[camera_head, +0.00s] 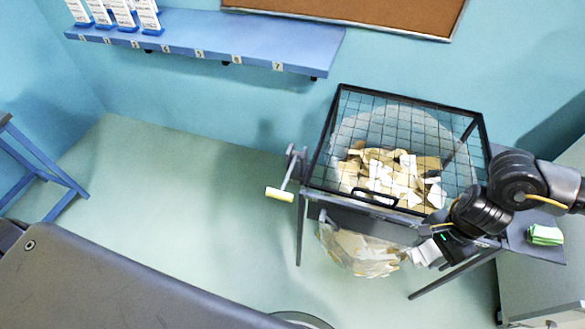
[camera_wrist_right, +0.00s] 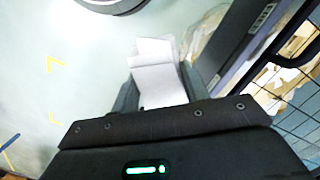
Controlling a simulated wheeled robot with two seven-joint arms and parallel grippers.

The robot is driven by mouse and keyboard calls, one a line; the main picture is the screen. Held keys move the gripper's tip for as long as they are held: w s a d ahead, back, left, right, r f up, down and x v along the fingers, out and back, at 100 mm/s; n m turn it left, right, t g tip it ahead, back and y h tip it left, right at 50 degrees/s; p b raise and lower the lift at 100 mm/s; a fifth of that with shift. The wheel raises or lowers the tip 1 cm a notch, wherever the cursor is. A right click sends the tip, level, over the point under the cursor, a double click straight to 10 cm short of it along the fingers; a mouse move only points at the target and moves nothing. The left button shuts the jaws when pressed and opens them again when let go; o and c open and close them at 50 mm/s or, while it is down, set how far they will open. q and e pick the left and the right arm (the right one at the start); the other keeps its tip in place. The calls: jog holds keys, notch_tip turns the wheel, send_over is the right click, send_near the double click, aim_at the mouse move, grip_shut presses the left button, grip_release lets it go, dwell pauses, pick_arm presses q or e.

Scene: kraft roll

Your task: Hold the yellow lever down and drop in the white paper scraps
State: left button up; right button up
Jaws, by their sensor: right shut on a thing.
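My right gripper (camera_head: 432,250) is shut on a white paper scrap (camera_head: 426,253), at the front right corner of the mesh-covered bin. In the right wrist view the folded white scrap (camera_wrist_right: 158,75) sits between the two fingers of the right gripper (camera_wrist_right: 160,92). The yellow lever handle (camera_head: 280,194) is on a grey arm at the left side of the bin, and nothing touches it. White and tan scraps (camera_head: 385,175) lie under the black wire mesh lid (camera_head: 410,118). My left gripper is not in view.
A clear bag (camera_head: 360,255) with tan scraps hangs below the bin frame. A grey side shelf (camera_head: 535,247) at the right holds a green-and-white folded cloth or pack (camera_head: 544,235). A blue wall shelf (camera_head: 210,38) is at the back. The floor left of the bin is clear.

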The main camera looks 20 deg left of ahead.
jog(key=shift+w+r, duration=0.1)
jog(key=shift+r, duration=0.15)
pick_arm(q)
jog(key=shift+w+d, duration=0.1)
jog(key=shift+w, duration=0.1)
pick_arm(e)
jog(key=w+r, duration=0.1)
jog(key=r, duration=0.1)
jog(key=d+r, duration=0.1)
jog(key=r, duration=0.2)
jog(key=w+d+r, duration=0.1)
jog(key=r, duration=0.1)
jog(key=shift+w+r, duration=0.3)
jog(key=shift+r, duration=0.1)
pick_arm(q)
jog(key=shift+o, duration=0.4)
